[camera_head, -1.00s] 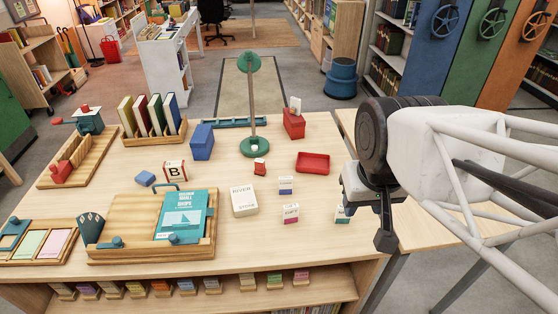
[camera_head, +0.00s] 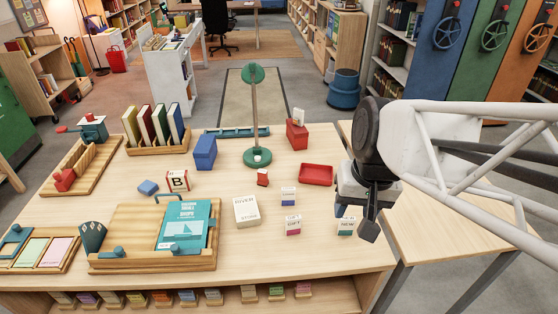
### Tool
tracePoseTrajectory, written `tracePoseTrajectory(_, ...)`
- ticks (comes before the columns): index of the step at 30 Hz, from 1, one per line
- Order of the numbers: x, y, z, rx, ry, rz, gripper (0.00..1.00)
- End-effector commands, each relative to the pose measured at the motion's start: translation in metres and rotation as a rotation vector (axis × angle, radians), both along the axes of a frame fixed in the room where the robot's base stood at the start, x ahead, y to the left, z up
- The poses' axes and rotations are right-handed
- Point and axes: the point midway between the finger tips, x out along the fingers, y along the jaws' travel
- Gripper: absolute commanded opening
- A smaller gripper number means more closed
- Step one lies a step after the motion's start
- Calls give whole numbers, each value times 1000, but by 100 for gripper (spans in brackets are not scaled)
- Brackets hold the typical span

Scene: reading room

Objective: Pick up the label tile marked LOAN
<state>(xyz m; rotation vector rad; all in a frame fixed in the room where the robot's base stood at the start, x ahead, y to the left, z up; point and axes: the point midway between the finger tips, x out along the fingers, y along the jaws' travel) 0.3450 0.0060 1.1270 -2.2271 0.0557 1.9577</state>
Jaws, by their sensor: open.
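Three small white label tiles stand on the right part of the table. The one with a blue lower band (camera_head: 288,197) has print too small to read. The one with a pink band (camera_head: 293,225) seems to read GIFT. The one with a teal-green band (camera_head: 346,227) seems to read NEW. I cannot read LOAN on any tile. My gripper (camera_head: 368,226) is open and empty, pointing down at the table's right edge, just right of the teal-green tile. A small blue patch shows behind the gripper, mostly hidden.
A white book (camera_head: 246,211) lies left of the tiles. A red tray (camera_head: 316,175), a red box (camera_head: 297,135) and a green lamp (camera_head: 257,157) stand behind them. A wooden stand (camera_head: 130,220) with a teal book is at left. The table's front is clear.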

Motion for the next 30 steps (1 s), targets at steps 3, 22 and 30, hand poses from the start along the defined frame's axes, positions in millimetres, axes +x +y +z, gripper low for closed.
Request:
tracePoseTrajectory(3,18,5,-9,65,61,-66,47)
tracePoseTrajectory(22,120,27,-60,413,387,-453,47)
tracePoseTrajectory(30,167,31,-90,556,527,-625,47)
